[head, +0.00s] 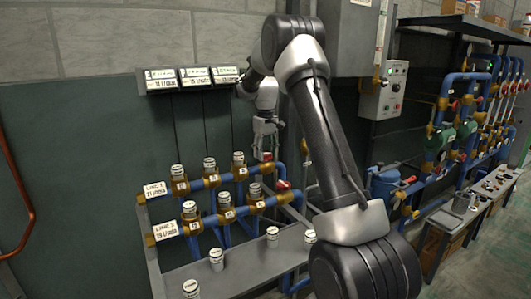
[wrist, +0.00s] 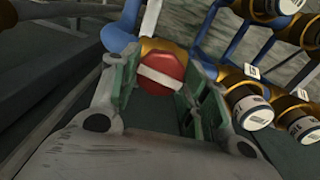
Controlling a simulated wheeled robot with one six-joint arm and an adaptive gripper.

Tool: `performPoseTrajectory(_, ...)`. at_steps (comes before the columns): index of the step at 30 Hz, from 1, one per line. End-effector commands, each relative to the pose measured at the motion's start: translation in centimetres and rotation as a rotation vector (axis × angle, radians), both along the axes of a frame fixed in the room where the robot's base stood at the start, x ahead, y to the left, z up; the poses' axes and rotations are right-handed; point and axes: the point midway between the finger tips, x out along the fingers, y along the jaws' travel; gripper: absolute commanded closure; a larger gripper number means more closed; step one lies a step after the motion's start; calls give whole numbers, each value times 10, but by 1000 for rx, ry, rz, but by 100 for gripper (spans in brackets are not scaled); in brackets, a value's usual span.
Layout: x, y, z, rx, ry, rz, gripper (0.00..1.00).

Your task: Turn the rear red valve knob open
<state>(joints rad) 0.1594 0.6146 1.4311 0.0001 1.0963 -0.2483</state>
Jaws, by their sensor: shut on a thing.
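The red valve knob, with a white bar across its face, sits between my fingertips in the wrist view (wrist: 161,68). Its bar slopes slightly down to the right. My gripper (head: 264,153) reaches down to the right end of the rear blue pipe line (head: 225,177), hiding most of the rear knob in the head view. My gripper's green-padded fingers (wrist: 158,88) are shut on the knob's two sides. Another red knob (head: 282,185) shows on the front line's right end, clear of my gripper.
Brass fittings with white-capped cylinders (head: 190,210) line both pipes close beside my gripper. Loose canisters stand on the grey shelf (head: 250,262) in front. A grey control box (head: 385,92) and blue piping (head: 440,125) are at right.

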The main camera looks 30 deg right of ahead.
Motion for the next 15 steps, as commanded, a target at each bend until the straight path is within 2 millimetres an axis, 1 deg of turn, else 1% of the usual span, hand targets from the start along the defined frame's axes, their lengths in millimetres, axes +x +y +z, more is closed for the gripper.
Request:
performPoseTrajectory(6, 0, 0, 1, -1, -2, 100, 79)
performPoseTrajectory(15, 0, 0, 1, -1, -2, 155, 78)
